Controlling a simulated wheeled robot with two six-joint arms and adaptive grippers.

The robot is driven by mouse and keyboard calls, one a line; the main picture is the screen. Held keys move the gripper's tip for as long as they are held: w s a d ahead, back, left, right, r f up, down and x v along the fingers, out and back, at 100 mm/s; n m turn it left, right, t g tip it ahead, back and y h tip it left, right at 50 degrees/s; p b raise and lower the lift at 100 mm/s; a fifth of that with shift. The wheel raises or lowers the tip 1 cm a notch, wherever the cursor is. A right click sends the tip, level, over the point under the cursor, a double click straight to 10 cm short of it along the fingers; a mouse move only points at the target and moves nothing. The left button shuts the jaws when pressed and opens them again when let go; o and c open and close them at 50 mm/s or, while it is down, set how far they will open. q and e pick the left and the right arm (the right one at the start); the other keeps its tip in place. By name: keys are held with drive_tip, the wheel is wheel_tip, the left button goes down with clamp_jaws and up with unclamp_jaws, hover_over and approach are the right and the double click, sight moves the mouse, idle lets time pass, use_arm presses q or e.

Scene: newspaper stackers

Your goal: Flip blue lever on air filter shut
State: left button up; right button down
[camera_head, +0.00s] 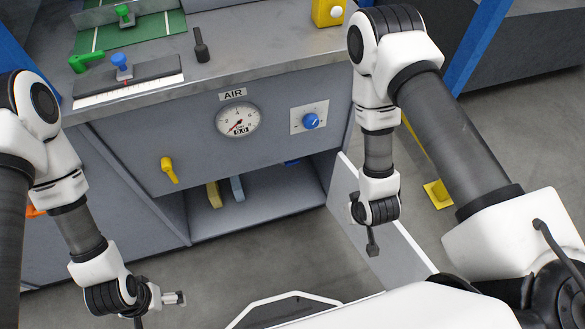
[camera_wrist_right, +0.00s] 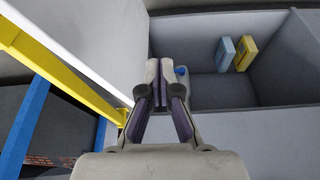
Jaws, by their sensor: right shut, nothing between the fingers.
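A small blue part (camera_head: 291,162) shows at the top edge of the open cabinet, below the air panel; it may be the lever. The air filter body is hidden under the panel. In the right wrist view a blue knob-like part (camera_wrist_right: 181,70) sits just right of my fingertips. My right gripper (camera_head: 373,248) is shut and empty, pointing down in front of the cabinet by its open door. Its closed fingers (camera_wrist_right: 159,65) also show in the wrist view, apart from the blue part as far as I can tell. My left gripper (camera_head: 177,298) is low at the left; its jaw opening is unclear.
The panel carries a gauge (camera_head: 238,120), a blue dial (camera_head: 311,121) and a yellow lever (camera_head: 169,169). The white cabinet door (camera_head: 375,225) stands open beside my right gripper. A yellow item (camera_head: 214,194) and a blue-grey item (camera_head: 237,188) stand inside the cabinet.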

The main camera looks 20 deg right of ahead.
drive_tip(key=w+a+f+t+b, duration=0.1)
drive_tip(key=w+f+t+b, duration=0.2)
drive_tip(key=w+f+b, duration=0.5)
drive_tip(key=w+a+f+t+b, duration=0.1)
drive_tip(key=w+f+t+b, duration=0.3)
drive_tip(key=w+f+b, duration=0.4)
drive_tip(key=w+a+f+t+b, duration=0.2)
drive_tip(key=w+f+b, duration=0.6)
drive_tip(key=w+b, duration=0.8)
drive_tip(key=shift+w+f+n+t+y+b, duration=0.3)
drive_tip(key=shift+w+t+y, duration=0.1)
drive_tip(key=shift+w+t, duration=0.75)
